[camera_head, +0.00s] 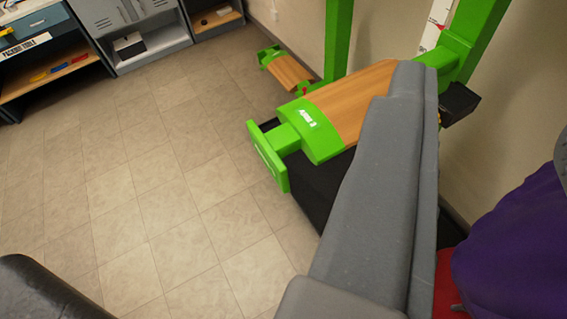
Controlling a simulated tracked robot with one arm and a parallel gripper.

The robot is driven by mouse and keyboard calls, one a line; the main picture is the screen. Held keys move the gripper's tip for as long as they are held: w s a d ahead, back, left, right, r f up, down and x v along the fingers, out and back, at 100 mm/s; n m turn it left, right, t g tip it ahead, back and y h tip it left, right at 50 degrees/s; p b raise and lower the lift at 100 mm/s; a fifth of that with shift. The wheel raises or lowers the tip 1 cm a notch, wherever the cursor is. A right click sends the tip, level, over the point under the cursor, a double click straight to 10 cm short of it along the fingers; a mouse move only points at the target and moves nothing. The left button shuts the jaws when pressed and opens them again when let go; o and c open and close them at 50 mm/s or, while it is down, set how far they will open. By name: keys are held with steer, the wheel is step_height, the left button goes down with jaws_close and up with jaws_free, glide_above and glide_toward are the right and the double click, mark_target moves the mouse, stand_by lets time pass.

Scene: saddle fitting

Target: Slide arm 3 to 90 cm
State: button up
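Arm 3 (323,130) is a wooden bar with a green end cap and a white label, sticking out from a green upright (478,30) at the upper right. A white scale strip (434,28) with a red mark runs along that upright; its figures are too small to read surely. A black block (459,101) sits beside the upright at arm 3's level. My grey arm crosses from the bottom toward the upright and covers part of arm 3. My gripper's fingers cannot be made out, and any contact with arm 3 is hidden.
A lower wooden arm (287,72) with green ends is behind, near another green upright (338,40). Purple cloth (515,245) fills the lower right. A black rounded thing (45,295) is at the lower left. Shelves (145,45) stand at the back left. The tiled floor (130,190) is clear.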

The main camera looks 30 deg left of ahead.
steer(key=shift+o, duration=0.3)
steer(key=shift+w+f, duration=0.15)
steer(key=m+g+y, duration=0.9)
steer(key=m+y, duration=0.4)
steer(key=m, duration=0.2)
glide_toward(280, 174)
steer(key=s+a+f, duration=0.1)
steer(key=s+f, duration=0.1)
steer(key=s, duration=0.3)
steer(key=w+d+f+m+t+y, duration=0.1)
steer(key=w+f+m+t, duration=0.4)
steer(key=m, duration=0.5)
steer(key=shift+m, duration=0.3)
steer(key=x, duration=0.4)
steer(key=f+b+x, duration=0.1)
steer(key=x, duration=0.3)
steer(key=b+x, duration=0.1)
steer(key=x, duration=0.3)
steer(key=shift+s+a+f, duration=0.2)
steer(key=shift+s+a, duration=0.05)
steer(key=shift+a, duration=0.3)
